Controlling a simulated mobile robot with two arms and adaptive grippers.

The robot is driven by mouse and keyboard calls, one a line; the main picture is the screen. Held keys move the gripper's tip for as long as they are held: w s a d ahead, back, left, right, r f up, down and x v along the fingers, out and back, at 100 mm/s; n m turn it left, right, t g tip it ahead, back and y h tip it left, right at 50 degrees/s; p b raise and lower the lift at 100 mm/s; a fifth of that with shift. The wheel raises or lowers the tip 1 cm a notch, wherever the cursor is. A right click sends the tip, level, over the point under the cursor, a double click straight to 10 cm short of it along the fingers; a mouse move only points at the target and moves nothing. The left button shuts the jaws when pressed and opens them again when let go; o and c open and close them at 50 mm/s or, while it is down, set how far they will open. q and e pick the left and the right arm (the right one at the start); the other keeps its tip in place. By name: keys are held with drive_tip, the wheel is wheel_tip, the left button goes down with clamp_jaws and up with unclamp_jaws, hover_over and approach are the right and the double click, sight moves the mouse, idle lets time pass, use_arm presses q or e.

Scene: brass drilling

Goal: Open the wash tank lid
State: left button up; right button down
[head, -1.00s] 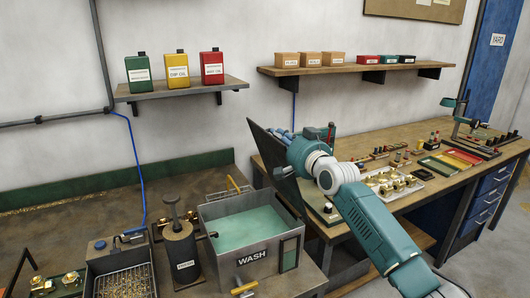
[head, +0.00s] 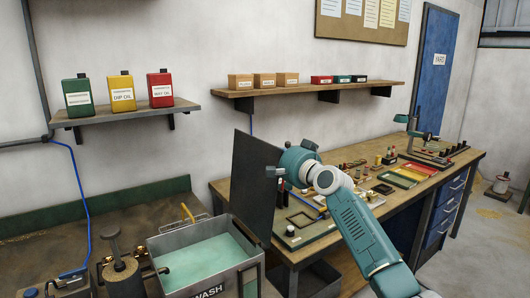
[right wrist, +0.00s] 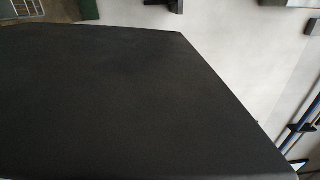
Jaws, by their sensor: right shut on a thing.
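The wash tank (head: 247,262) is a grey box at the lower left of the head view, cut off by the bottom edge, with pale green liquid showing inside. Its lid (head: 252,185) is a dark flat panel standing about upright along the tank's right side, so the top is uncovered. My right gripper (head: 272,172) is at the lid's right edge, shut on it; the fingertips are small and partly hidden. In the right wrist view the dark lid (right wrist: 150,95) fills most of the picture, and no fingers show. My left gripper is not in view.
A workbench (head: 225,187) with trays and small parts lies right of the lid, beneath my right arm. A plunger canister (head: 118,275) stands left of the tank. Wall shelves (head: 150,111) hold oil cans and boxes above.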

drive_tip(key=c, duration=1.8)
unclamp_jaws()
drive_tip(key=shift+c, duration=0.2)
drive_tip(key=v, duration=1.2)
drive_tip(key=shift+f, duration=0.1)
drive_tip(key=shift+d, duration=0.1)
drive_tip(key=p+v, duration=0.3)
drive_tip(key=v, duration=0.9)
drive_tip(key=shift+s, duration=0.2)
